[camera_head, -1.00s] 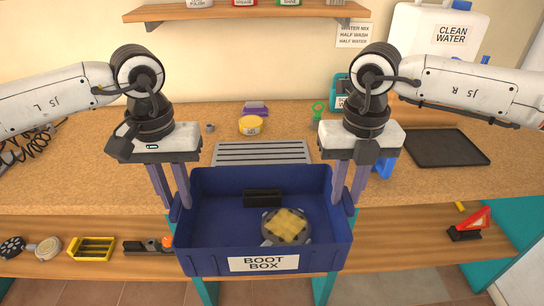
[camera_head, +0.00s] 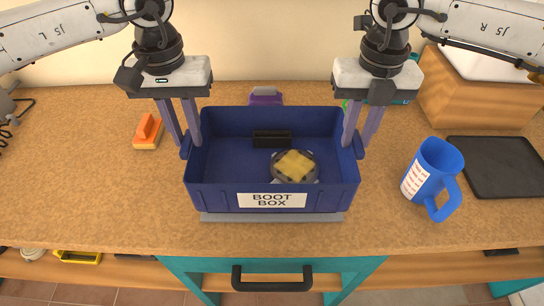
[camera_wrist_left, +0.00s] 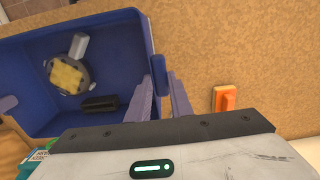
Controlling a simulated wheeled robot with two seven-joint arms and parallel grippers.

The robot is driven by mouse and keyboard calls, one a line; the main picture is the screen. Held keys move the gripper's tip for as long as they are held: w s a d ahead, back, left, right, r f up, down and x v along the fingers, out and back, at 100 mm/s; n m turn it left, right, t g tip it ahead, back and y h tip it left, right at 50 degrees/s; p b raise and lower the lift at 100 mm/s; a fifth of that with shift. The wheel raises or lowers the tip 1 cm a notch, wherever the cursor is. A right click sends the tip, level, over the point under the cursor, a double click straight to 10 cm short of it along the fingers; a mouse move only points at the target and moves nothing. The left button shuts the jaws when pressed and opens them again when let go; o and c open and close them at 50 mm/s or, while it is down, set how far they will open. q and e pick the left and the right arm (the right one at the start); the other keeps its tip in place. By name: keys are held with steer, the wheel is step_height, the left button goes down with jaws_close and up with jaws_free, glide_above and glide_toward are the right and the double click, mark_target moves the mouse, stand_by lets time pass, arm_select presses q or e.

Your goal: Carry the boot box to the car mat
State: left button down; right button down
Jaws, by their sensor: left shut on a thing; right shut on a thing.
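The blue boot box (camera_head: 277,198) is upright in front of me, with its label facing me. It also shows in the left wrist view (camera_wrist_left: 118,47). It holds a round grey thing with a yellow top (camera_head: 294,166) and a black block (camera_head: 271,138). My left gripper (camera_head: 187,147) is shut on its left side and my right gripper (camera_head: 356,147) on its right side. The box covers most of a grey slatted plate (camera_head: 272,216); I cannot tell if they touch. A dark flat mat with a raised rim (camera_head: 503,167) lies at the far right, apart from the box.
A blue jug (camera_head: 433,178) stands between the box and the dark mat. An orange-topped brush or block (camera_head: 148,131) lies left of the box. A purple thing (camera_head: 265,96) is behind it. A wooden crate (camera_head: 476,95) stands back right. The worktop (camera_head: 90,185) is clear at left.

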arm_select(q)
steer(key=shift+w+a+r, duration=0.1)
steer(key=shift+w+r, duration=0.2)
steer(key=shift+r, duration=0.2)
arm_select(e)
steer(key=shift+w+r, duration=0.3)
steer(key=shift+r, duration=0.2)
arm_select(q)
steer(key=shift+s, duration=0.1)
arm_select(e)
steer(key=shift+s, duration=0.1)
arm_select(q)
steer(key=shift+f, duration=0.15)
arm_select(e)
steer(key=shift+f, duration=0.15)
